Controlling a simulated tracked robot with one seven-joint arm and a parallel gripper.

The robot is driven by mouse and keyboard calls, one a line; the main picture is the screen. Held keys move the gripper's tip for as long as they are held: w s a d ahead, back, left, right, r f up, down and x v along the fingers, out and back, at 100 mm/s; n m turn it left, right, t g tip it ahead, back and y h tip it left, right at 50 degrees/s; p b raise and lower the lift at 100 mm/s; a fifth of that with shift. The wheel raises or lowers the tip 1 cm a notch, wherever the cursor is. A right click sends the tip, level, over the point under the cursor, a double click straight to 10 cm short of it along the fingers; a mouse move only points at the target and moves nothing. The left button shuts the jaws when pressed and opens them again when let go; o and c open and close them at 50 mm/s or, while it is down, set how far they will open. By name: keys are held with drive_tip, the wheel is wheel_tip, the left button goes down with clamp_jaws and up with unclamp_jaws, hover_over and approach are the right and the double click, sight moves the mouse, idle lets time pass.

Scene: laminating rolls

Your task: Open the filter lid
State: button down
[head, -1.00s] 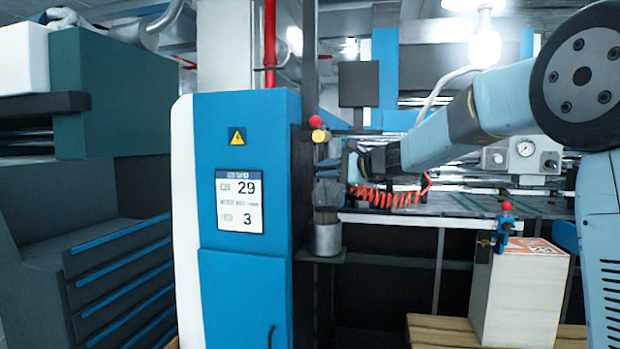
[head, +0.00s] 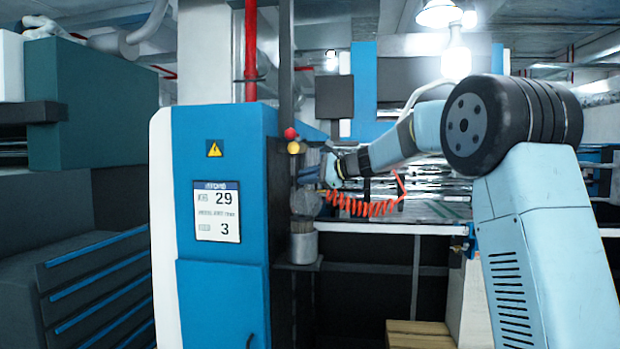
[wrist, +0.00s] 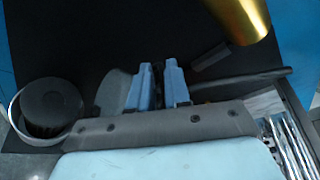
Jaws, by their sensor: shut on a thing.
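The filter is a metal cup (head: 303,247) on a small shelf at the right side of the blue cabinet. A grey round lid (head: 306,203) stands tilted up above the cup in the head view. In the wrist view the cup (wrist: 14,112) is at the left with a dark round core inside, and the grey lid (wrist: 113,92) is partly hidden behind the fingers. My gripper (wrist: 159,68) is shut on a thin dark part beside the lid, seemingly its handle. In the head view my gripper (head: 322,172) is small beside the lid, its grip unclear.
The blue cabinet (head: 222,130) with a label panel stands close at the left of the cup. Red and yellow knobs (head: 291,140) sit above it. A coiled orange hose (head: 360,206) hangs under my arm. A gold cylinder (wrist: 243,15) is near the fingers.

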drive_tip(key=shift+s+a+f, duration=0.1)
drive_tip(key=shift+s+a, duration=0.1)
drive_tip(key=shift+a, duration=0.4)
drive_tip(key=c, duration=1.3)
unclamp_jaws()
drive_tip(key=shift+a+f, duration=0.1)
drive_tip(key=shift+o, duration=0.2)
drive_tip(key=shift+w+a, duration=0.1)
drive_tip(key=shift+d, duration=0.75)
drive_tip(key=v, duration=1.2)
drive_tip(key=shift+s+r, duration=0.35)
drive_tip(key=shift+d, duration=0.1)
